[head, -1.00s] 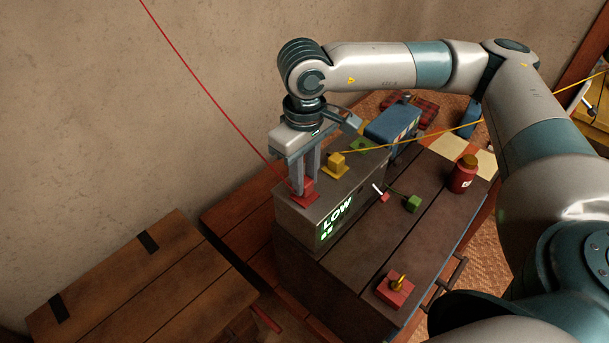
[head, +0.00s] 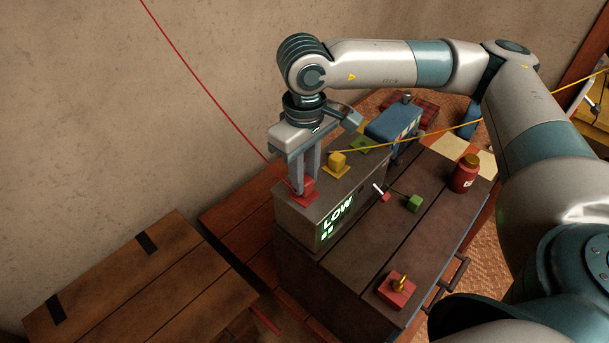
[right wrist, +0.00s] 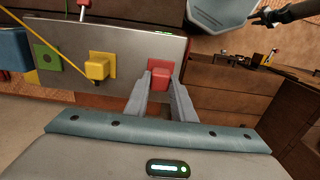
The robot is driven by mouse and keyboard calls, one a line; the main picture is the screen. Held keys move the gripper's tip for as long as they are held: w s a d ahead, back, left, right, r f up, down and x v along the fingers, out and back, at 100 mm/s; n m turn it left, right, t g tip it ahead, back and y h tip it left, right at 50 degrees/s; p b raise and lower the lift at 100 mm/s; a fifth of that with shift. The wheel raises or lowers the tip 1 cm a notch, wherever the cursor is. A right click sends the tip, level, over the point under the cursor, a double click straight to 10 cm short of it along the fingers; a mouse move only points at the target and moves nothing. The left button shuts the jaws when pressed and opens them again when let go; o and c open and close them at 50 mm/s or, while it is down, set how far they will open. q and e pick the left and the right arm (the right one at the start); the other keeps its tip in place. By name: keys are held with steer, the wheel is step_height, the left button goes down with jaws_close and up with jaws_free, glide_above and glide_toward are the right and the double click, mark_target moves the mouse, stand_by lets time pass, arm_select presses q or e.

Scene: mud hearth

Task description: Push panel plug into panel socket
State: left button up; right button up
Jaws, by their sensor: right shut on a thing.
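The grey box (head: 340,190) with a lit "LOW" display carries a red socket plate (head: 303,201) at its near left end. My right gripper (head: 305,184) points down there, shut on a red plug (right wrist: 160,78) with a red cable coming in from the upper left. The plug is at the red socket plate; its lower end is hidden, so I cannot tell how deep it sits. A yellow plug (head: 336,159) stands on a yellow plate beside it. My left gripper is not in view.
A green socket plate (head: 362,144) shows nothing in it. A green plug (head: 414,203), a red jar (head: 464,174) and a red block with a brass top (head: 396,289) are on the chest top (head: 352,268). A yellow cable crosses behind my arm. The wall is close behind.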

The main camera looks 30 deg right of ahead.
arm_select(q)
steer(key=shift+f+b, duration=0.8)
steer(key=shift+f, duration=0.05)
arm_select(e)
steer(key=shift+f, duration=0.65)
steer(key=o, duration=1.1)
steer(key=shift+r, duration=0.1)
steer(key=shift+r, duration=0.1)
steer(key=shift+r, duration=0.55)
step_height(320, 180, up, 7)
steer(key=b, duration=0.2)
steer(key=shift+r+b, duration=0.1)
steer(key=shift+b, duration=0.25)
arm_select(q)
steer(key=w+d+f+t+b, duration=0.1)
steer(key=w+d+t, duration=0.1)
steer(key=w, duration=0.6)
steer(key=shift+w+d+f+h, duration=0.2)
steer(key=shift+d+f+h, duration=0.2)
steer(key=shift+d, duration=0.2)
arm_select(e)
steer(key=shift+r, duration=4.45)
